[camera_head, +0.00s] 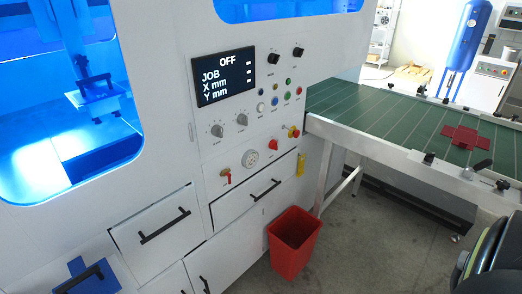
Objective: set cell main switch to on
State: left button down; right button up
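The white machine's control panel (232,110) faces me at the centre. Its dark display (226,79) reads "OFF", "JOB", "X mm" and "Y mm". A red-and-yellow rotary switch (293,131) sits at the panel's right edge; it looks like the main switch, but its label is too small to read. A red knob (273,145) is below left of it, and a red-handled valve or lever (226,175) is lower left. Two black knobs (298,52) are above, and grey dials (217,130) are under the display. Neither of my grippers is in view.
Drawers with black handles (265,190) lie below the panel. A red bin (293,240) stands on the floor beneath. A green-topped conveyor table (390,115) with a red cross-shaped piece (465,137) extends right. Dark rounded parts fill the lower right corner. The floor between is clear.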

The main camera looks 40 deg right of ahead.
aim_at(273, 145)
jog(key=z, duration=1.3)
